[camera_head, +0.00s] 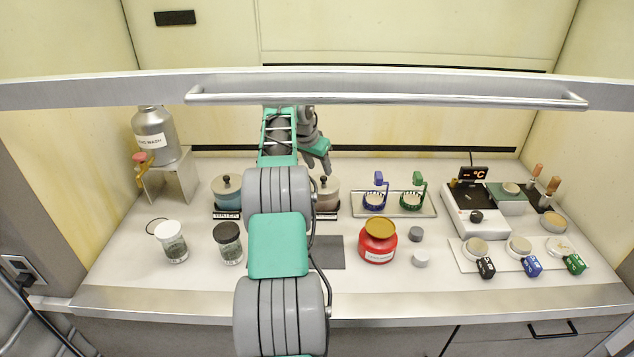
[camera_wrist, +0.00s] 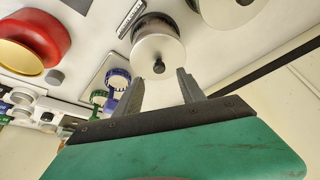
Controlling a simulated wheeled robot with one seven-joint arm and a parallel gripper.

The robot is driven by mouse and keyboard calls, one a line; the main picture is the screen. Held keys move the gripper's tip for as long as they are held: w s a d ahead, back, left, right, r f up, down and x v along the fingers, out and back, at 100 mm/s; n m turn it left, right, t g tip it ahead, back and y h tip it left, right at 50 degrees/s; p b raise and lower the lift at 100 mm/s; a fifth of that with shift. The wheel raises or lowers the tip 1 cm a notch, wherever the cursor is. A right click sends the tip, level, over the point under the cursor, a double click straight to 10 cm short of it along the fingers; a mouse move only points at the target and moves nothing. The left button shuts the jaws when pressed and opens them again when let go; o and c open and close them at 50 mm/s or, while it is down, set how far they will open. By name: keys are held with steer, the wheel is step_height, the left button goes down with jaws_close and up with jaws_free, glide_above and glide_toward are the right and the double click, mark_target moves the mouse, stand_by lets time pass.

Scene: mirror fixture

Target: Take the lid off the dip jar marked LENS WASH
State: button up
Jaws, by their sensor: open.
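In the head view, a pinkish-grey dip jar (camera_head: 328,196) with a knobbed lid stands behind my arm. Its front label is partly hidden, and I cannot read LENS WASH on it. In the wrist view, a jar's round metal lid (camera_wrist: 158,46) with a black knob (camera_wrist: 158,67) lies just beyond my fingertips; it appears to be the same jar. My gripper (camera_wrist: 160,78) is open and empty, with the fingertips on either side of the knob in the picture. I cannot tell its exact height above the knob. It also shows above the jar in the head view (camera_head: 322,165).
A teal jar (camera_head: 227,190) labelled WATER stands left of my arm. A rack with blue (camera_head: 376,192) and green (camera_head: 412,194) holders is to the right. A red jar (camera_head: 378,246) stands in front. A metal bottle (camera_head: 154,128) is on a stand at left. A sash handle (camera_head: 388,97) spans above.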

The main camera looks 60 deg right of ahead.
mark_target(324, 177)
steer(key=p+x, duration=0.1)
steer(key=x, duration=0.4)
steer(key=shift+d+f+p, duration=0.15)
steer(key=shift+d+p, duration=0.05)
steer(key=shift+p, duration=0.2)
steer(key=shift+a, duration=0.15)
steer(key=shift+c, duration=0.5)
jaws_close()
